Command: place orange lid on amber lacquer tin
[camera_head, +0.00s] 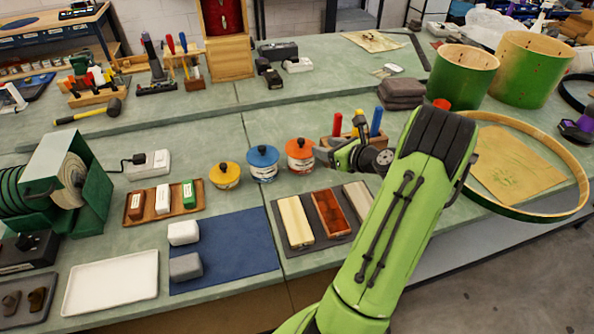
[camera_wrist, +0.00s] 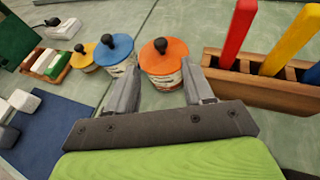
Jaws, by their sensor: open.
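The orange lid (camera_head: 299,147) with a dark knob sits on a white-labelled tin (camera_head: 301,165), the rightmost of three lidded tins. In the wrist view the orange lid (camera_wrist: 163,54) lies ahead, between the lines of my two fingers. My gripper (camera_wrist: 161,82) is open and empty; in the head view my gripper (camera_head: 321,153) is just right of this tin. A blue lid (camera_head: 262,155) sits on the middle tin (camera_head: 263,173). A yellow lid (camera_head: 225,170) sits on the left tin (camera_head: 228,184). I cannot tell from the labels which tin is the amber lacquer one.
A wooden holder (camera_wrist: 250,80) with red, yellow and blue handles stands close right of my gripper. A dark tray (camera_head: 328,232) with blocks lies in front of the tins. A blue mat (camera_head: 238,245) and a white tray (camera_head: 110,282) lie to the left.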

